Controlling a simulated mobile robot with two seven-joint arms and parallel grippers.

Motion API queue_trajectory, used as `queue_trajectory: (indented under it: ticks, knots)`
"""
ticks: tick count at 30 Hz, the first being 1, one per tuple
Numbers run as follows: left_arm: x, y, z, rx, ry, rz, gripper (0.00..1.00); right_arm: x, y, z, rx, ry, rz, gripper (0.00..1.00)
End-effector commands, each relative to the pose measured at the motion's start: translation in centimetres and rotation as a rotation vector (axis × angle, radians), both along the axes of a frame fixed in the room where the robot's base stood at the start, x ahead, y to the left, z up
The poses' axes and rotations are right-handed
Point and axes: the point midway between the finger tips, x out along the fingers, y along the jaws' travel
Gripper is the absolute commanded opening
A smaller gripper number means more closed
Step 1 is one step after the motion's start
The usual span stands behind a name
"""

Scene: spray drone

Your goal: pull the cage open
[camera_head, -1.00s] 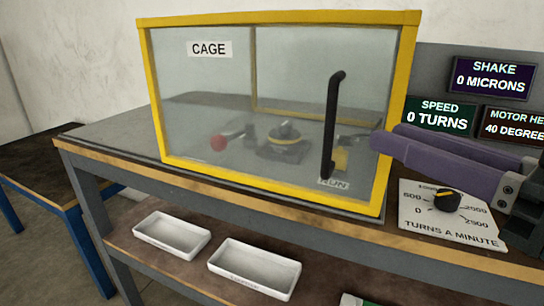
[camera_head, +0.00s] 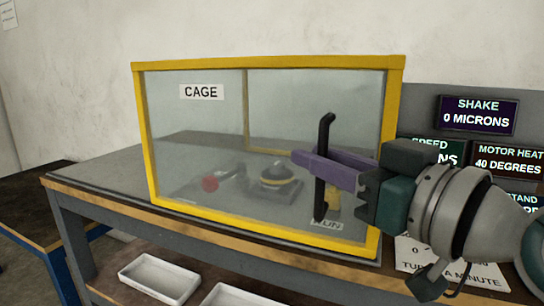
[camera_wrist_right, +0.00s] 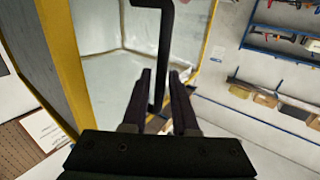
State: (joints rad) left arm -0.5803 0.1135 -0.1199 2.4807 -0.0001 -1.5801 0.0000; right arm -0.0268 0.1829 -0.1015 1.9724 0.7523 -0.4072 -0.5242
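The cage (camera_head: 268,63) is a clear box with a yellow frame and a CAGE label, standing closed on the bench. Its black upright bar handle (camera_head: 325,135) is at the right of the front panel. My right gripper (camera_head: 306,163) comes in from the right, with its purple fingers at the handle. In the right wrist view the handle (camera_wrist_right: 166,35) runs down between the two fingers (camera_wrist_right: 159,75). Gaps show beside the bar, so the fingers look open around it. My left gripper is out of view.
Inside the cage are a red knob (camera_head: 210,184) and a round dark device with a yellow band (camera_head: 277,181). Display panels (camera_head: 478,115) and a dial plate (camera_head: 410,258) are at the right, partly behind my arm. White trays (camera_head: 160,278) sit on the lower shelf.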

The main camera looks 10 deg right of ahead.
Motion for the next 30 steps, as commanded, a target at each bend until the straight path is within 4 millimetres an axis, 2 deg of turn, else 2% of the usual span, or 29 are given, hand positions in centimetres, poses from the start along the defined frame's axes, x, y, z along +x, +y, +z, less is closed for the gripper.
queue_trajectory:
  ticks: [6,12,14,30]
  knots:
    - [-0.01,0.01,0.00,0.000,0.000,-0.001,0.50,0.01,0.03,-0.02,0.000,0.000,0.000,0.27]
    - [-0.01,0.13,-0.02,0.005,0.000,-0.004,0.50,0.00,0.01,-0.03,0.000,0.000,0.000,0.04]
    - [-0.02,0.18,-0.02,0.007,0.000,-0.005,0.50,-0.01,0.00,-0.03,0.000,0.000,0.000,0.00]
    - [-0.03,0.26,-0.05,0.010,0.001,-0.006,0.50,-0.01,-0.03,-0.03,0.000,0.000,-0.001,0.00]
